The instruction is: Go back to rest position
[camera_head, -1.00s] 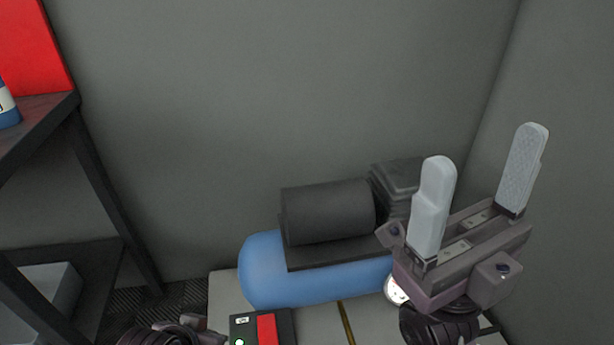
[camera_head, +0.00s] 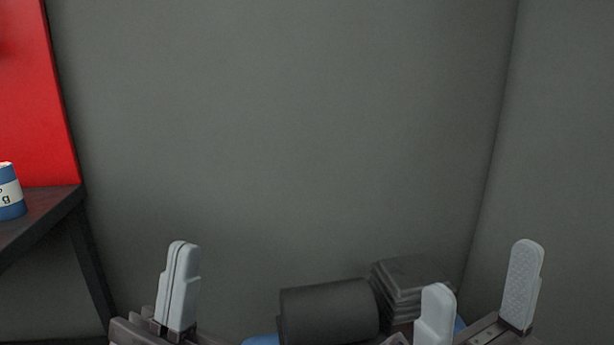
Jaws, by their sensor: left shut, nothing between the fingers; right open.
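My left gripper (camera_head: 178,287) stands at the lower left of the head view. Its pale fingers point up and are pressed together with nothing between them. My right gripper (camera_head: 481,302) stands at the lower right, with its two pale fingers wide apart and empty. Its left finger overlaps part of the compressor behind it. The bodies of both grippers are partly cut off by the bottom edge of the view.
A compressor with a dark motor (camera_head: 328,312) and a blue tank (camera_head: 262,341), mostly cut off, is at the bottom centre. A dark shelf (camera_head: 50,208) at the left holds a blue and white can (camera_head: 9,192) and a red panel (camera_head: 38,100). Grey walls (camera_head: 290,130) close off the back and right.

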